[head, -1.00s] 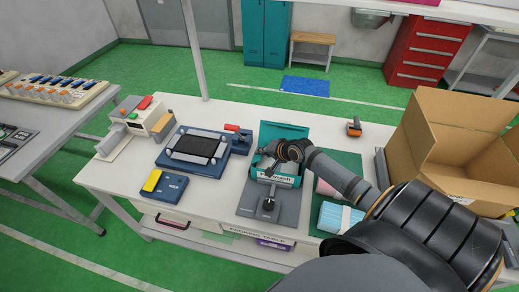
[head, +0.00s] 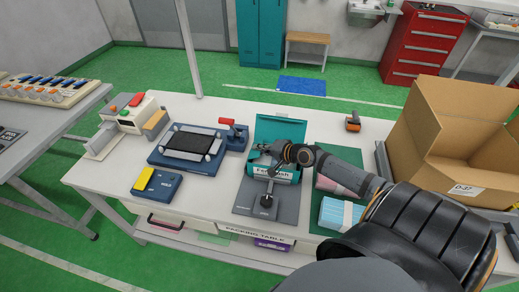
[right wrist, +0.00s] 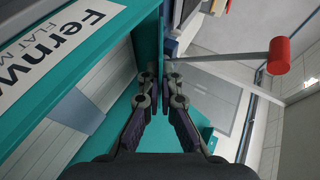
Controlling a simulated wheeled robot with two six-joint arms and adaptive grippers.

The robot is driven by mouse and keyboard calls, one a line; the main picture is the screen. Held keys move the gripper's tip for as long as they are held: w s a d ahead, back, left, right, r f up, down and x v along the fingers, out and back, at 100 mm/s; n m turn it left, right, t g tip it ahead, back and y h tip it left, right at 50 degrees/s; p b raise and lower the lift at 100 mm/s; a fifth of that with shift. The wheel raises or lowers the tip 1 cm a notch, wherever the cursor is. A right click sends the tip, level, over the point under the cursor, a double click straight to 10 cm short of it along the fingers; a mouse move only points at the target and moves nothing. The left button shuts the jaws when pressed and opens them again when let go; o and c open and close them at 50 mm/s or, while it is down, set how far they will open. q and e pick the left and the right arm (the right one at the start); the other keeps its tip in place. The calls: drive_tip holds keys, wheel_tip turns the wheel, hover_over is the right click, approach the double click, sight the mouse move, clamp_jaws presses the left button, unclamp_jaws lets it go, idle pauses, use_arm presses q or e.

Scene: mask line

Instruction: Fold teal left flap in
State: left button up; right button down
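The teal box (head: 285,177), with a white label, sits on a grey fixture (head: 243,201). Its tall back panel (head: 288,126) stands up. My right gripper (head: 262,150) is at the box's upper left, in front of its opening. In the right wrist view, its fingers (right wrist: 161,80) converge at the tips beside a teal wall (right wrist: 148,40) and look shut. A white label (right wrist: 60,50) and pale folded contents (right wrist: 65,125) show to the left. A small teal piece (right wrist: 207,133), perhaps the left flap, shows to the right. The gripper partly hides the left flap in the head view. My left gripper is out of view.
A blue fixture (head: 158,160) with a dark pad (head: 190,143) and a red-handled clamp (head: 231,128) stands left of the box. A blue stack (head: 340,213) lies to the right, near an open cardboard carton (head: 437,120). An orange tool (head: 353,123) lies behind.

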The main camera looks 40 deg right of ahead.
drive_tip(key=c, duration=1.6)
unclamp_jaws()
